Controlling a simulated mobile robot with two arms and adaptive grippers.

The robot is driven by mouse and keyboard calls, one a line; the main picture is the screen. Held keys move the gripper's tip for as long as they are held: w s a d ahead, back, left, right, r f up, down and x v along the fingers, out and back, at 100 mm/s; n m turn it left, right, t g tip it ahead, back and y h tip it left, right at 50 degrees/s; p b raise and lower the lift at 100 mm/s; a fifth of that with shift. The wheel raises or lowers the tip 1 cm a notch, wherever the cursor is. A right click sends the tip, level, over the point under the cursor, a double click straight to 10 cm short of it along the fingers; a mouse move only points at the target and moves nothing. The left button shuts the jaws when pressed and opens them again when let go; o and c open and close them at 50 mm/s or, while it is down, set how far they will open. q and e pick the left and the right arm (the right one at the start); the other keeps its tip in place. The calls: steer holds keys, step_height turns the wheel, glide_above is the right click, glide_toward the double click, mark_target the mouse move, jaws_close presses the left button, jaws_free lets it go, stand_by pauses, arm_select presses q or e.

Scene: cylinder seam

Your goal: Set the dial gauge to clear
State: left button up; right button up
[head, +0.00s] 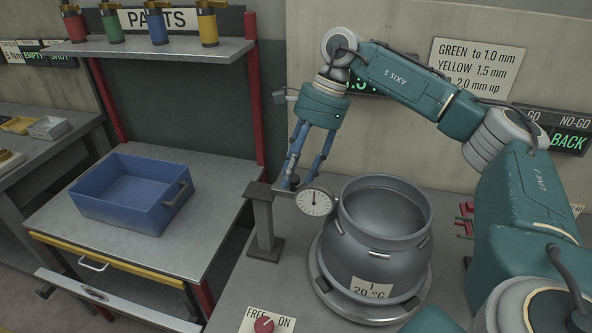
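The dial gauge (315,203) has a round white face and a dark needle pointing up. It sits at the end of a grey arm on a short post (264,222), close to the left side of a grey cylinder vessel (372,250) labelled "1 20 °C". My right gripper (298,183) points down from above, its blue fingers apart. Its tips are just above the gauge arm, around or beside a small dark knob (292,182). I cannot tell whether they touch it. My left gripper is out of view.
The vessel stands on a round base (325,288). In front is a red knob (264,325) on a plate marked FREE and ON. A blue bin (120,205) is on the left bench. Behind, a sign (478,68) lists GREEN, YELLOW and mm values; a GO/NO-GO display reads BACK.

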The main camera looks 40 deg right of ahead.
jaws_close()
steer(key=w+a, duration=0.2)
steer(key=w, duration=0.1)
steer(key=w+a+p, duration=0.1)
steer(key=w+a, duration=0.2)
steer(key=shift+w+a+r, duration=0.15)
steer(key=shift+s, duration=0.2)
steer(key=shift+o, duration=1.3)
jaws_free()
steer(key=shift+w, duration=0.1)
steer(key=shift+w+a, duration=0.1)
steer(key=shift+d+r, duration=0.3)
steer(key=shift+r, duration=0.05)
steer(key=v, duration=1.1)
steer(key=shift+a+r+p, duration=0.15)
steer(key=shift+p, duration=0.15)
